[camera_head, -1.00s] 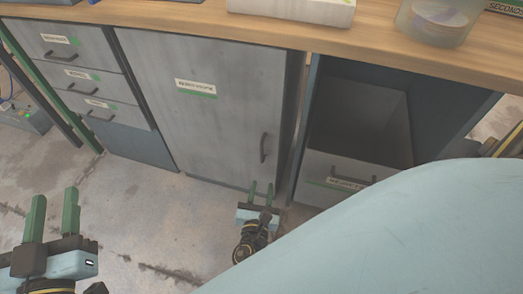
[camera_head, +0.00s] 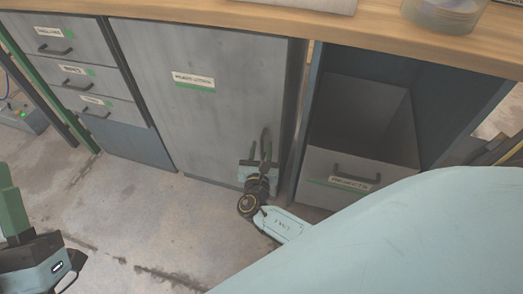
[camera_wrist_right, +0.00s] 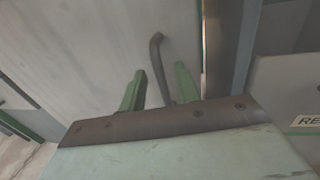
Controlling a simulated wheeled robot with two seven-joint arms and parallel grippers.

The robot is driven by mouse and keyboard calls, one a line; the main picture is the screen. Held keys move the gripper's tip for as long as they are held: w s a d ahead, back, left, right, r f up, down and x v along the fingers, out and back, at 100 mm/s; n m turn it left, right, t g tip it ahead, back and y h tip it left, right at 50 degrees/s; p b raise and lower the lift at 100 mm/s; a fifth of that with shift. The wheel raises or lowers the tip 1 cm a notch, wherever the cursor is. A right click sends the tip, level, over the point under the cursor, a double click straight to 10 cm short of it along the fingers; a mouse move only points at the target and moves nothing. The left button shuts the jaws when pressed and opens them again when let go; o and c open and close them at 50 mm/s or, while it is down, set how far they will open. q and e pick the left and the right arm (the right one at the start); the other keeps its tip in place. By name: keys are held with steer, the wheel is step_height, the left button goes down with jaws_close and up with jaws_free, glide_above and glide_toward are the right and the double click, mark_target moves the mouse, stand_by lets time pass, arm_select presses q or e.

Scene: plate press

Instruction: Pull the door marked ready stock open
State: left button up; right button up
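The grey door (camera_head: 205,95) under the worktop is shut. Its label (camera_head: 194,80) is too blurred to read surely. A dark vertical handle (camera_head: 265,140) sits near the door's right edge. My right gripper (camera_head: 262,162) is at the handle's lower part. In the right wrist view the gripper (camera_wrist_right: 160,88) has its two green fingers apart, with the handle (camera_wrist_right: 160,65) between them; I see gaps on the sides, so it is not clamped. My left gripper (camera_head: 8,205) is at the left edge, partly cut off, away from the door.
Several small drawers (camera_head: 65,70) stand left of the door. An open drawer marked rejects (camera_head: 350,182) juts out to its right. The wooden worktop (camera_head: 250,22) lies above. The floor (camera_head: 140,225) before the door is clear.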

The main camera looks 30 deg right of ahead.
steer(key=shift+w+d, duration=0.2)
jaws_close()
stand_by(0.3)
